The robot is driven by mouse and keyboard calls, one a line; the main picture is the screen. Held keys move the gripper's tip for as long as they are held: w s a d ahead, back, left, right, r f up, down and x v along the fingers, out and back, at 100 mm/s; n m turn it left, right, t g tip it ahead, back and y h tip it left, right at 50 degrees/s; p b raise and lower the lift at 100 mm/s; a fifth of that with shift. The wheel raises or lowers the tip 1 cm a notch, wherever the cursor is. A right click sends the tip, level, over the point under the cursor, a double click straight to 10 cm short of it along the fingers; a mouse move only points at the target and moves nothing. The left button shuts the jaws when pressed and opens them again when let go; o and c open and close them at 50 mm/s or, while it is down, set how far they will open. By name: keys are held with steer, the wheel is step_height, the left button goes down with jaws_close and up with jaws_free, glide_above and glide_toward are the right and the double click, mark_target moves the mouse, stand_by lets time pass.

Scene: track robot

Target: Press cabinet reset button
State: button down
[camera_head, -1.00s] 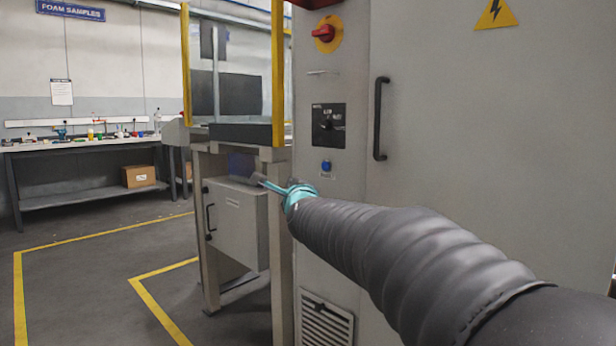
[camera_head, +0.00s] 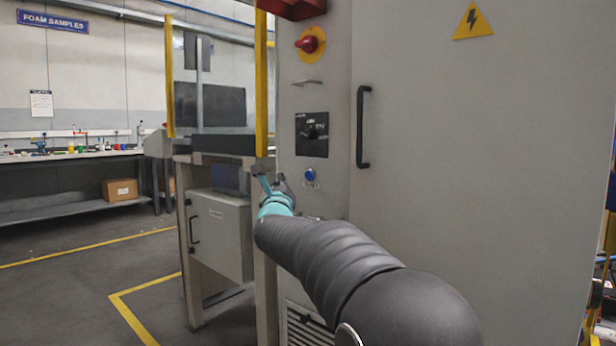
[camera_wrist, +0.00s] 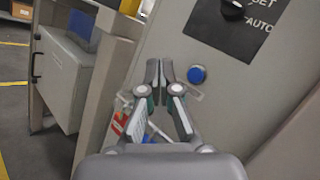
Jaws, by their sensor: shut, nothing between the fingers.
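The blue reset button (camera_head: 310,175) is on the narrow front panel of the grey cabinet (camera_head: 460,150), below a black selector switch (camera_head: 312,134). In the wrist view the blue button (camera_wrist: 197,75) is just right of my gripper's tips. My gripper (camera_wrist: 159,68) is shut and empty, its fingertips close together. In the head view my gripper (camera_head: 268,180) is left of and slightly below the button. I cannot tell how far the tips are from the panel. A clear guard-like piece shows behind the fingers in the wrist view.
A red rotary switch (camera_head: 311,41) sits higher on the panel. A black door handle (camera_head: 362,127) is to its right. A machine frame with a yellow post (camera_head: 261,80) and a grey box (camera_head: 220,235) stand close on the left. The floor farther left is open.

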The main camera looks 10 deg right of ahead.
mark_target(309, 176)
steer(key=shift+w+d, duration=0.75)
steer(key=shift+d, duration=0.3)
steer(key=shift+w+d, duration=0.75)
steer(key=shift+d, duration=0.25)
steer(key=shift+w+d, duration=0.75)
steer(key=shift+d, duration=0.3)
steer(key=shift+w+d+f+b, duration=0.1)
steer(key=shift+w+d+b, duration=0.1)
steer(key=shift+b, duration=0.15)
steer(key=shift+w+d+b, duration=0.3)
steer(key=shift+d+b, duration=0.15)
steer(key=shift+d, duration=0.05)
steer(key=shift+s+a, duration=0.1)
steer(key=shift+a, duration=0.05)
steer(key=shift+s+a+b, duration=0.45)
steer(key=shift+a, duration=0.1)
stand_by(0.4)
